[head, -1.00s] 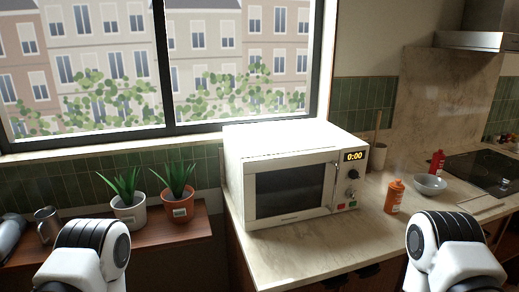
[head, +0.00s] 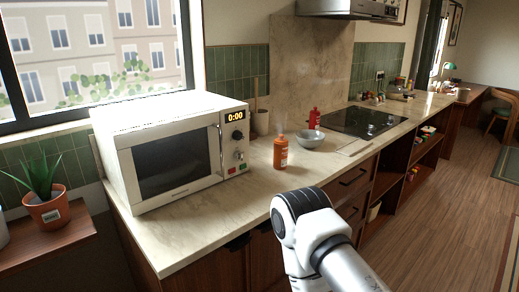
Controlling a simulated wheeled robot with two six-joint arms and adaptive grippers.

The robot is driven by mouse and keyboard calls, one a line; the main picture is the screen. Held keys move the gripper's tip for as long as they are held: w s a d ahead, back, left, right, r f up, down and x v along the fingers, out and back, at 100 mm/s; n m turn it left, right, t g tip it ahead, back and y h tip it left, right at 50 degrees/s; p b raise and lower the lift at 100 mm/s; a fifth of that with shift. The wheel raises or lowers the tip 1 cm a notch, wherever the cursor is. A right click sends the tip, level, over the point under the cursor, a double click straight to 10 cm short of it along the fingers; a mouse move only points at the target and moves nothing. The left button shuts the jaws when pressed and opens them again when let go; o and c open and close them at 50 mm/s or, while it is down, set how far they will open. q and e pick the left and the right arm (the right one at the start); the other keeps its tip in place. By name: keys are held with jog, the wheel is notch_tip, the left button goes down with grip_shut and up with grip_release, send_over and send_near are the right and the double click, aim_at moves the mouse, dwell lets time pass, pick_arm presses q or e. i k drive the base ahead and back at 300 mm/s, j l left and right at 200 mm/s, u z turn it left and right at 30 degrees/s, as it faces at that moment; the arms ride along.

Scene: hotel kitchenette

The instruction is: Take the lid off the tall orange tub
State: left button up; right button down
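I see no container that is clearly a tall orange tub. An upright orange bottle-like container (head: 280,152) with a narrower top and a label stands on the counter, to the right of the microwave. I cannot tell whether it is the tub. Part of my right arm shows at the bottom of the head view, but its gripper is out of view. My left gripper is also out of view.
A white microwave (head: 178,152) stands on the marble counter (head: 240,206). A red bottle (head: 314,118), a grey bowl (head: 307,138) and a dark cooktop (head: 365,122) are farther along. Open shelves (head: 425,150) hold items. The wooden floor (head: 450,220) on the right looks clear.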

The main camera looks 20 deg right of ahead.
aim_at(280, 141)
jog(key=i+l+u, duration=0.1)
jog(key=l, duration=0.25)
jog(key=i+l, duration=0.15)
jog(key=l, duration=0.2)
jog(key=i+l+u, duration=0.15)
jog(key=l, duration=0.2)
jog(key=i+l+u, duration=0.1)
jog(key=l, duration=0.25)
